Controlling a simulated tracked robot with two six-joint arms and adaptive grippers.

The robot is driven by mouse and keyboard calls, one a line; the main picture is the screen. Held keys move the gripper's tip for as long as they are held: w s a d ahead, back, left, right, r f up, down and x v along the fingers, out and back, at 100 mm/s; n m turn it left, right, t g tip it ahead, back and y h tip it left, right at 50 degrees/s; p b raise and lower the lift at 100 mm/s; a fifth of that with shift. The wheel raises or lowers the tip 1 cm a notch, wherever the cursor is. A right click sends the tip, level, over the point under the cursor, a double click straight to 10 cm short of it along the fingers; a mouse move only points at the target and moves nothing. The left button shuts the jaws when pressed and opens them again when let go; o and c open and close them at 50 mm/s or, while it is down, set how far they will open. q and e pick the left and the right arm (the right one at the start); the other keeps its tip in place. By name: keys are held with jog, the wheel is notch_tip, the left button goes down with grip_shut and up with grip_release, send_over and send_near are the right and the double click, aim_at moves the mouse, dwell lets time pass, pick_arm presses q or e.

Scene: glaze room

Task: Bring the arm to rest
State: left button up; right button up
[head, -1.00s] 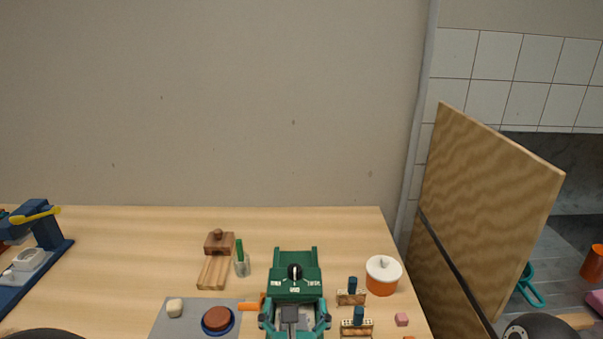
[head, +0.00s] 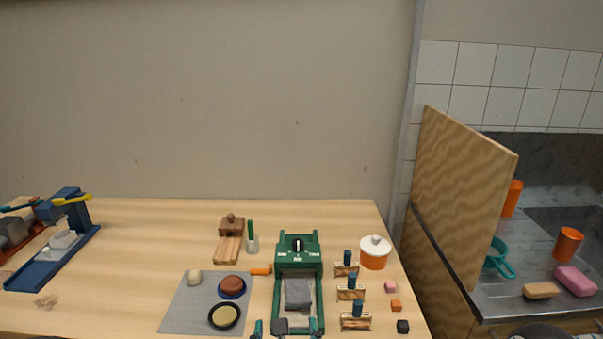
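Teal and dark parts that look like part of my gripper (head: 287,328) show at the bottom edge of the head view, at the near end of the green machine (head: 299,246). I cannot tell which arm they belong to, and most of them are cut off. Nothing is visibly held between them. A grey block (head: 298,293) lies in the machine's bed, beyond these parts.
A grey mat (head: 180,316) with dishes lies left of the machine. Wooden stands (head: 355,321) with blue tops, small cubes and a lidded orange-white pot (head: 374,260) stand right. A blue press (head: 52,266) is far left. A wooden panel (head: 455,190) divides table and sink.

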pick_arm(q)
jog(key=s+a+f+n+g+y, duration=0.25)
jog(key=a+f+g, duration=0.2)
jog(key=f, duration=0.35)
jog(key=s+a+f+n+g+y, duration=0.1)
jog(key=s+a+f+n+g, duration=0.2)
jog(key=a+f, duration=0.3)
jog(key=s+d+f+n+g+h, duration=0.3)
jog(key=s+f+n+g+h, duration=0.3)
jog(key=s+f+n+g, duration=0.8)
jog(key=f+n+t, duration=0.1)
jog(key=n+t, duration=0.1)
jog(key=n, duration=0.4)
jog(key=a+f+n+t+h, duration=0.1)
jog(key=f+n+t, duration=0.1)
jog(key=n, duration=0.3)
jog(key=s+a+f+n+t+h, duration=0.1)
jog(key=f+n+t, duration=0.1)
jog(key=n, duration=0.4)
jog(key=shift+f+n+t, duration=0.15)
jog(key=shift+n+t, duration=0.2)
jog(key=shift+t, duration=0.1)
